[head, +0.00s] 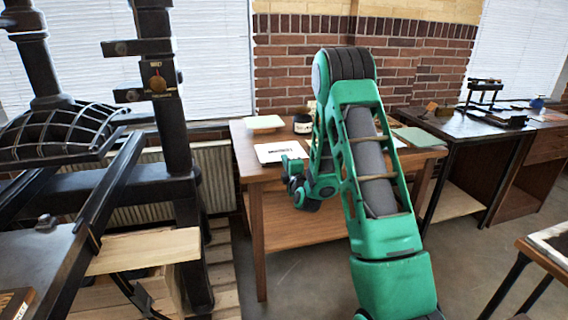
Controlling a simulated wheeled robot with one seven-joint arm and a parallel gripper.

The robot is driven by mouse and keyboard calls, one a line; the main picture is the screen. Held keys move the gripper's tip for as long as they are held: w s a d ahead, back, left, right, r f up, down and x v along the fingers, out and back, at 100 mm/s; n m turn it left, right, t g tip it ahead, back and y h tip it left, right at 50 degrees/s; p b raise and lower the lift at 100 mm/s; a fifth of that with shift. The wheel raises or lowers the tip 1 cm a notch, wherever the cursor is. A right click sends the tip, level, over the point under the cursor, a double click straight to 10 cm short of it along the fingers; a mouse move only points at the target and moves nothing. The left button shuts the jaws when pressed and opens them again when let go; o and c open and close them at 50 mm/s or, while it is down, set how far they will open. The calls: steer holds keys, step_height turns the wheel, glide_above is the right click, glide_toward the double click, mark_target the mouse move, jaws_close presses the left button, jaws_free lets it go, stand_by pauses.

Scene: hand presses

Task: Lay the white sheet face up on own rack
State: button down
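A white sheet (272,153) with dark print on its upper side is at the wooden table (241,146), near its front left part. My gripper (291,166) is at the sheet's right front edge, partly hidden by my own green arm. The fingers are small and overlapped here, so I cannot tell whether they are open or shut on the sheet. I also cannot tell whether the sheet touches the tabletop. No rack can be clearly made out.
A pale block-like stack (264,123) and a dark round tin (303,124) stand further back on the table. A green pad (417,137) lies at its right. A large black press (172,120) stands at left, with a wooden board (145,250) in front.

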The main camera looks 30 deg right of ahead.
steer(key=c, duration=1.8)
jaws_free()
steer(key=shift+v, duration=2.95)
